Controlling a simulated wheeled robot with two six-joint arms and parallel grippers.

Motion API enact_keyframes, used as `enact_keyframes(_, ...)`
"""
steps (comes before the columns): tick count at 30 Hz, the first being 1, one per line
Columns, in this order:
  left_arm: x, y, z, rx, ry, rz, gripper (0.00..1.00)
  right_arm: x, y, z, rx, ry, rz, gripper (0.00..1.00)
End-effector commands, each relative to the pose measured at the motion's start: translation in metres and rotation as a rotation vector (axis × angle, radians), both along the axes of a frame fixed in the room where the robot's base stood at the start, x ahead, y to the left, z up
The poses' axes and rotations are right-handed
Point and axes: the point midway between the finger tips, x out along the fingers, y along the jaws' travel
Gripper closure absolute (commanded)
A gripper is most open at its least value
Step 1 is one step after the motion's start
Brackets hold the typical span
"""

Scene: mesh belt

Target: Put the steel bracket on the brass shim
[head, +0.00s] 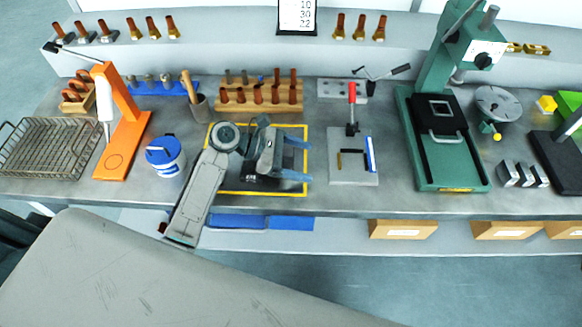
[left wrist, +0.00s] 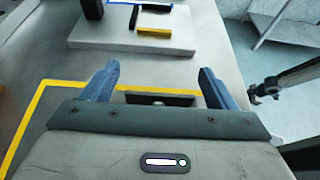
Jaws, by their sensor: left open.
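My left gripper (head: 304,160) is open over the yellow-outlined area of the bench, its blue fingers pointing right. In the left wrist view, the open fingers (left wrist: 158,78) stand on either side of a dark flat piece (left wrist: 180,99), which may be the steel bracket. Part of it is hidden by the gripper body; contact cannot be told. A small brass-yellow strip (head: 339,161), likely the brass shim, lies on the grey fixture plate (head: 352,177) to the right. It also shows in the left wrist view (left wrist: 154,32), beside black and blue bars. My right gripper is not in view.
A red-handled clamp (head: 352,95) stands at the fixture plate's back. A green press (head: 448,180) is farther right. A blue-lidded tub (head: 164,152) and an orange stand (head: 125,150) are left of my arm. Wooden peg racks (head: 258,98) line the back.

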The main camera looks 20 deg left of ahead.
Motion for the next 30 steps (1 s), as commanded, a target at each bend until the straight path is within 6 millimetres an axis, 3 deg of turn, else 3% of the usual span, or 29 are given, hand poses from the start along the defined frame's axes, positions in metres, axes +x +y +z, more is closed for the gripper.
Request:
enact_keyframes(7,0.0,-0.001,0.001,0.001,0.0,0.0,0.2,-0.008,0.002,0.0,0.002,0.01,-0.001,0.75)
enact_keyframes(15,0.0,0.0,0.0,0.001,0.0,0.001,0.72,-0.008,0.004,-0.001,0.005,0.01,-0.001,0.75)
enact_keyframes(24,0.0,0.0,0.002,0.001,-0.001,0.001,0.72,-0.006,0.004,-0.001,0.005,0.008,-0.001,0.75)
enact_keyframes(30,0.001,0.0,0.015,0.001,-0.005,0.001,0.72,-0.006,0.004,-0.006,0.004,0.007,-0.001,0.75)
